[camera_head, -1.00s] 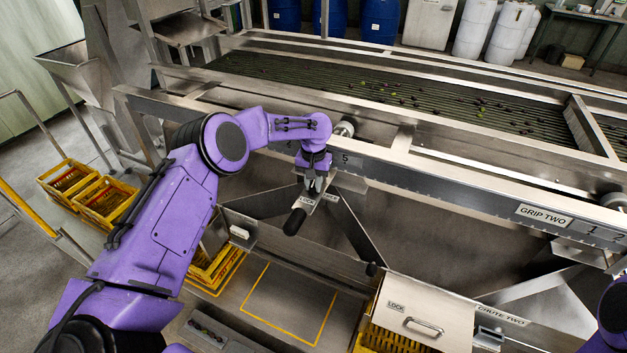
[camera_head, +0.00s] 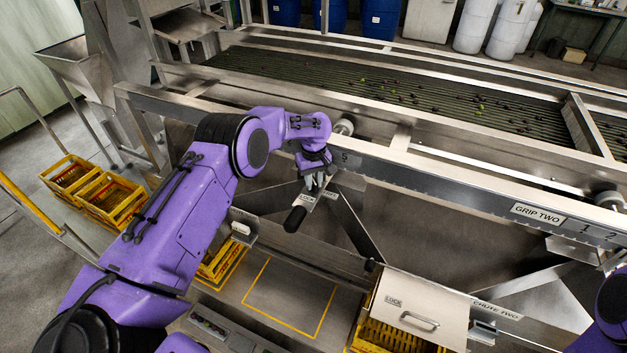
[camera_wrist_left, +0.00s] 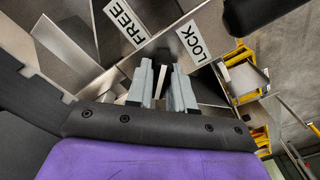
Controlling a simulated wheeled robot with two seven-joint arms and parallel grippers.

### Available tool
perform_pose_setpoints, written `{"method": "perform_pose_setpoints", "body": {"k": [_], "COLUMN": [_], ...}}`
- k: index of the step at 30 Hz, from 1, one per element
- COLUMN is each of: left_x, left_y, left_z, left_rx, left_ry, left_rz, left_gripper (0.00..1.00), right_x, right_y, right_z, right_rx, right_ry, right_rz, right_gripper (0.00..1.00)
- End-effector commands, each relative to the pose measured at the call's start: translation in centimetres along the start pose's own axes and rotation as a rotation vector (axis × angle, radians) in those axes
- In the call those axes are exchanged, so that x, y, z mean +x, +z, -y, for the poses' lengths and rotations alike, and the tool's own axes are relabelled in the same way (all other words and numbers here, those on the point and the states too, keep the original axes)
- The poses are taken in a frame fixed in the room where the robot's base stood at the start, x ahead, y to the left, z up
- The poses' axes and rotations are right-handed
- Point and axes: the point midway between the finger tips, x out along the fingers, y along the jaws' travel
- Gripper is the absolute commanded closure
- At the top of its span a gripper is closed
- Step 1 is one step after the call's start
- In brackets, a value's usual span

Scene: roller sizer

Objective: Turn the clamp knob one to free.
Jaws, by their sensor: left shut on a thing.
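My left gripper (camera_head: 313,182) reaches down in front of the long steel beam, at a small plate with a LOCK label (camera_head: 307,199) and a FREE label (camera_head: 330,194). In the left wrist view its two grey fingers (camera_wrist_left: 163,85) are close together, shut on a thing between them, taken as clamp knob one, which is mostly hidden. The FREE label (camera_wrist_left: 125,22) lies beyond the fingers to the left and the LOCK label (camera_wrist_left: 192,40) to the right. A black handle (camera_head: 295,219) sticks out below the plate and also shows in the left wrist view (camera_wrist_left: 262,14). My right gripper is out of view.
The beam (camera_head: 420,168) carries a scale and a GRIP TWO label (camera_head: 541,215). A steel chute cover (camera_head: 418,305) with a handle stands below right. Yellow crates (camera_head: 112,200) stand at left.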

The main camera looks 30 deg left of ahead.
Motion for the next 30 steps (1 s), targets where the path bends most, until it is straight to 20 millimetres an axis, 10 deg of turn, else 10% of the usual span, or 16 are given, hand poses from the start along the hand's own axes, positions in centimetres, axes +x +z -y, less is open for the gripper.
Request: {"method": "perform_pose_setpoints", "body": {"k": [14, 15, 16, 30], "left_x": [0.0, 0.0, 0.0, -2.5], "left_y": [0.0, 0.0, 0.0, -0.1], "left_z": [0.0, 0.0, 0.0, -0.1], "left_rx": [-0.015, -0.014, -0.014, -0.013], "left_ry": [0.000, 0.000, 0.000, 0.004], "left_rz": [0.000, 0.000, 0.000, -0.003], "left_gripper": [1.00, 0.68, 0.59, 0.57], "right_x": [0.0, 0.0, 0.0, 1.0], "right_y": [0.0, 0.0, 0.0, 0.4], "right_z": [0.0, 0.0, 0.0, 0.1], "right_rx": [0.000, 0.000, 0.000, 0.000], "right_ry": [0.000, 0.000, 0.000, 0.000], "right_rz": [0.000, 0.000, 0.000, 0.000], "right_gripper": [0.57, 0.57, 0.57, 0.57]}}
